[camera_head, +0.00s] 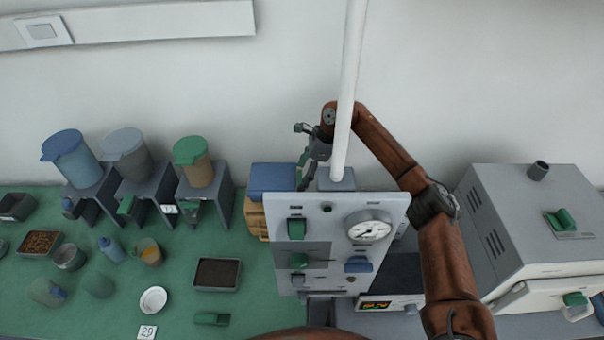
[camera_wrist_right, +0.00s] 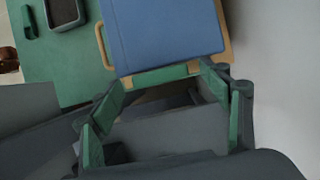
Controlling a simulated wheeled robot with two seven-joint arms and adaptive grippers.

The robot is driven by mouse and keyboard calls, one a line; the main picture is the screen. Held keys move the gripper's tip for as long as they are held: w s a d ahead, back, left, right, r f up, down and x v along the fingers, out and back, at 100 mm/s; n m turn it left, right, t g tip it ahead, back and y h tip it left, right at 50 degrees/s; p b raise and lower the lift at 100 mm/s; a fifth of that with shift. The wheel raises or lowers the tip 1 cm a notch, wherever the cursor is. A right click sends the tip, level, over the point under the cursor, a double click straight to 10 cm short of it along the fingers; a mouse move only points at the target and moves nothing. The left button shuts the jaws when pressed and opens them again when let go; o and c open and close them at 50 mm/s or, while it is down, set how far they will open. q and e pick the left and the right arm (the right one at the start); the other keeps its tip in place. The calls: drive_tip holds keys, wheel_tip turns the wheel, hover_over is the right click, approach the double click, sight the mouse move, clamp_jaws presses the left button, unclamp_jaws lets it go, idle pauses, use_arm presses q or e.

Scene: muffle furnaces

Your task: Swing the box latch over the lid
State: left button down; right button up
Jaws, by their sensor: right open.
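The box (camera_head: 257,217) is tan with a blue lid (camera_head: 272,180) and stands against the wall, left of the upright grey panel. The lid lies flat and fills the upper middle of the right wrist view (camera_wrist_right: 165,35). A tan loop (camera_wrist_right: 101,47) sticks out from the box's side there; I cannot tell if it is the latch or a handle. My right gripper (camera_head: 303,170) is at the lid's right edge, behind the panel. Its open green-padded fingers (camera_wrist_right: 165,105) are just beside the box; contact is unclear. My left gripper is out of view.
The grey panel (camera_head: 308,215) with its gauge and the white pole (camera_head: 349,90) stand close to my right arm. A furnace (camera_head: 535,215) is at right. Dispensers (camera_head: 200,170) stand left of the box. A dark tray (camera_head: 217,274) lies on the green mat (camera_head: 105,320).

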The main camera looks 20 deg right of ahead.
drive_tip(key=shift+c, duration=0.3)
drive_tip(key=c, duration=1.1)
drive_tip(key=shift+m, duration=0.3)
drive_tip(key=m+p, duration=0.1)
drive_tip(key=m+t+p, duration=0.1)
drive_tip(key=m, duration=0.1)
drive_tip(key=shift+s+r+m+t+h, duration=0.15)
drive_tip(key=shift+s+m+t+h, duration=0.05)
drive_tip(key=shift+m+t+h, duration=0.1)
drive_tip(key=m, duration=0.1)
drive_tip(key=m+h+p, duration=0.1)
drive_tip(key=m, duration=0.1)
drive_tip(key=m+t, duration=0.1)
drive_tip(key=shift+s+a+m, duration=0.1)
drive_tip(key=shift+a+m, duration=0.15)
drive_tip(key=shift+m, duration=0.05)
drive_tip(key=m, duration=0.1)
drive_tip(key=m+h, duration=0.1)
drive_tip(key=m, duration=0.1)
drive_tip(key=shift+a+t+h, duration=0.15)
drive_tip(key=shift+t+h, duration=0.15)
drive_tip(key=m+h, duration=0.1)
drive_tip(key=m, duration=0.2)
drive_tip(key=m+h, duration=0.1)
drive_tip(key=m, duration=0.2)
drive_tip(key=shift+a+b, duration=0.2)
drive_tip(key=shift+b, duration=0.2)
